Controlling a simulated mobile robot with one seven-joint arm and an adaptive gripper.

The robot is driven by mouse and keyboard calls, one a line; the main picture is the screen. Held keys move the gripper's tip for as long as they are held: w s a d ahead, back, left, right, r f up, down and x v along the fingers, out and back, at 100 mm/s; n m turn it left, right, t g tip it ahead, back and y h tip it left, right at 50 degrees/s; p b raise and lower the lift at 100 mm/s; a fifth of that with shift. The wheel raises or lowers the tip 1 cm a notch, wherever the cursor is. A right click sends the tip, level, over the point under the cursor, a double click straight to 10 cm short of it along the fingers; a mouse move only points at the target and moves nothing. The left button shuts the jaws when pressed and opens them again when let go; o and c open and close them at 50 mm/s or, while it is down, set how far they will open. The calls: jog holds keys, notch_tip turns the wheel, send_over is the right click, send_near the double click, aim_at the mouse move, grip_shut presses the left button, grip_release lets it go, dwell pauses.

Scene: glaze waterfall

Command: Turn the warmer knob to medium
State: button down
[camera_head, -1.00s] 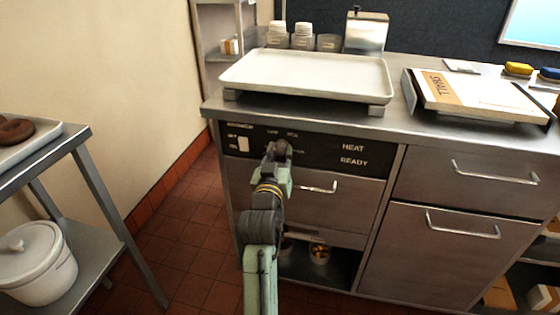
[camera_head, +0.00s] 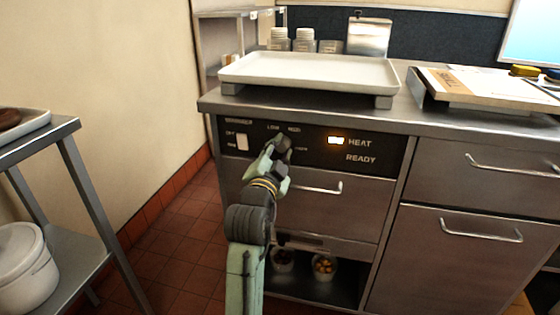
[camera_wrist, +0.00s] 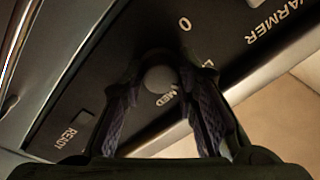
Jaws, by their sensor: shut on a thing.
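The warmer knob (camera_wrist: 160,78) is a dark, round-ended knob on the black control panel (camera_head: 313,156). In the wrist view my fingers stand on either side of it, and my gripper (camera_head: 280,146) is shut on it. The printed MED mark (camera_wrist: 167,98) lies close by the knob, with the 0 mark (camera_wrist: 185,23) farther off and the LOW mark partly covered by a finger. I cannot make out the knob's pointer. In the head view my gripper hides the knob. The HEAT lamp (camera_head: 336,141) glows orange; READY (camera_head: 361,158) shows no light.
A white tray (camera_head: 308,75) sits on the counter above the panel. A white switch (camera_head: 242,142) is left of my gripper. A drawer handle (camera_head: 318,189) sticks out just below. A side table (camera_head: 62,129) stands at the left, with open floor between.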

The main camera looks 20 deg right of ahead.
jog(key=m+b, duration=0.4)
jog(key=m, duration=0.2)
jog(key=shift+a+f+h+b, duration=0.1)
jog(key=shift+f+h+b, duration=0.05)
jog(key=shift+h+b, duration=0.2)
jog(key=shift+r+m+g+b, duration=0.1)
jog(key=shift+m+g+b, duration=0.2)
jog(key=shift+m+b, duration=0.75)
jog(key=shift+r+m+g+b, duration=0.1)
jog(key=shift+m+g+b, duration=0.4)
jog(key=shift+m, duration=0.95)
jog(key=c, duration=1.2)
grip_release()
jog(key=shift+c, duration=0.2)
jog(key=v, duration=1.2)
jog(key=shift+f, duration=0.2)
jog(key=shift+r+t, duration=0.1)
jog(key=shift+t, duration=0.2)
